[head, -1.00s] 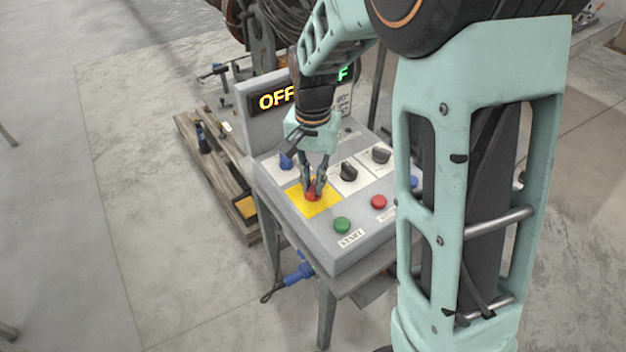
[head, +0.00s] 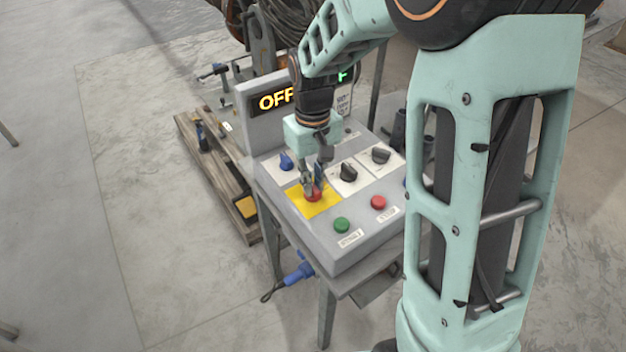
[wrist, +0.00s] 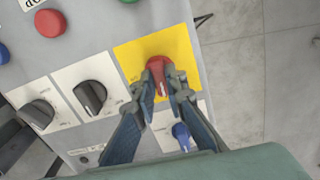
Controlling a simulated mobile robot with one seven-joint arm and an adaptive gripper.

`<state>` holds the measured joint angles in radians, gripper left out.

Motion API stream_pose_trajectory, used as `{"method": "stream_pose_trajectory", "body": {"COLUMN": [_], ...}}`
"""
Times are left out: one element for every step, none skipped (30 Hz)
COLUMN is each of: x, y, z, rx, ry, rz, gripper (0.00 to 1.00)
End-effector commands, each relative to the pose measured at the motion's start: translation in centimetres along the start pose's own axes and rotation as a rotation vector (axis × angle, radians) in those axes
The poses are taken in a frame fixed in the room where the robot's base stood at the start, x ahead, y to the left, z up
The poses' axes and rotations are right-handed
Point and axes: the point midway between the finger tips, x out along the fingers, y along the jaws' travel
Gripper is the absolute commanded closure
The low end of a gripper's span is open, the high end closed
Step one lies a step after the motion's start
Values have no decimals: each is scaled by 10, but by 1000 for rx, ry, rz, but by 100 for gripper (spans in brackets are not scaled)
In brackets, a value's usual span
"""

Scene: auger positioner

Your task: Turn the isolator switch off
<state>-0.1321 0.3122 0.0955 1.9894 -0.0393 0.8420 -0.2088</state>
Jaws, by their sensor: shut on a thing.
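The isolator switch is a red knob (head: 313,197) on a yellow plate (head: 325,207) on the grey control box. In the wrist view the knob (wrist: 157,66) shows its raised grip between my fingers. My gripper (head: 312,187) points down at the plate and is shut on this knob. In the wrist view my gripper (wrist: 166,88) has one finger on each side of the grip. The fingers hide part of the knob, and its exact angle is hard to read.
A blue knob (head: 285,161) and two black knobs (head: 348,171) (head: 381,156) sit close by. A green button (head: 342,224) and a red button (head: 378,202) are on the near side. An amber display (head: 274,101) reads OFF; a green one is mostly hidden by my arm.

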Motion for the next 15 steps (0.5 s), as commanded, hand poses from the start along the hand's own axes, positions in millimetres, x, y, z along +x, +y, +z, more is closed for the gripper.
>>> {"method": "stream_pose_trajectory", "body": {"x": [-1, -1, -1, -1, -1, -1, -1, -1, -1, -1, -1, -1, -1, -1, -1], "y": [0, 0, 0, 0, 0, 0, 0, 0, 0, 0, 0, 0, 0, 0, 0], "z": [-1, -1, -1, -1, -1, -1, -1, -1, -1, -1, -1, -1, -1, -1, -1], "rx": [-17, -28, -39, -47, -54, -62, -67, -70, -75, -77, -79, -81, -82, -83, -83], "ry": [2, 2, 2, 2, 2, 2, 2, 2, 2, 2, 2, 2, 2, 2, 2], "rz": [0, 0, 0, 0, 0, 0, 0, 0, 0, 0, 1, 1, 1, 1, 1], "gripper": [100, 100, 100, 100, 100, 100, 100, 100, 100, 100, 100, 100, 100, 100, 100]}}
